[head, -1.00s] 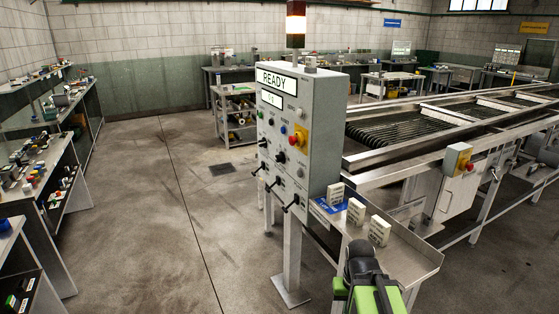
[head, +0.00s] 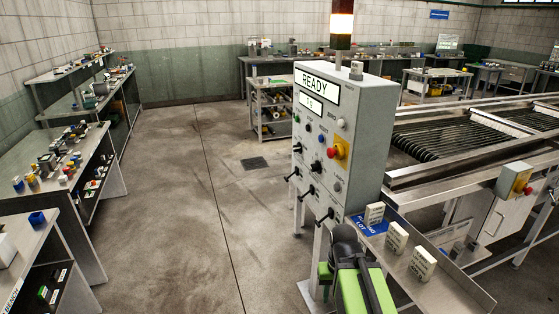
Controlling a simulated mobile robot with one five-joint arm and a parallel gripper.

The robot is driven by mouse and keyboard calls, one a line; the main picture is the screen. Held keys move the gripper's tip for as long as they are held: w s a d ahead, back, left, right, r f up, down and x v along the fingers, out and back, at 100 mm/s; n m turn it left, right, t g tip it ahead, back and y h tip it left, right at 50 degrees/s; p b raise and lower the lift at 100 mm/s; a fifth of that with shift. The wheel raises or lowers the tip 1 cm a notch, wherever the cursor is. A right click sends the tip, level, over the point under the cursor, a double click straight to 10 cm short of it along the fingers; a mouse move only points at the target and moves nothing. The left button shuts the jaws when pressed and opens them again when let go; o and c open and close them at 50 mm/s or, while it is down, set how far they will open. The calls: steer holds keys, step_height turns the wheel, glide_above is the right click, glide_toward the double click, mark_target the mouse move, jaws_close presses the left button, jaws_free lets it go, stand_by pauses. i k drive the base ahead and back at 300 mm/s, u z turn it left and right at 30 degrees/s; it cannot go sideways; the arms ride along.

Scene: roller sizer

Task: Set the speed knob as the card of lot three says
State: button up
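The grey control panel (head: 361,135) stands right of the picture's middle.
Several black levers (head: 325,217) stick out from the panel front. A blue sign (head: 367,225) lies on the shelf (head: 455,290). The roller machine (head: 455,140) runs behind at right. Benches with small parts (head: 75,150) line the left. The floor (head: 190,200) between is clear.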

mark_target(316, 167)
steer(key=u, duration=0.9)
steer(key=i, duration=1.45)
steer(key=u, duration=0.85)
steer(key=k, duration=0.75)
steer(key=u, duration=0.05)
steer(key=i, duration=0.9)
steer(key=z, duration=0.05)
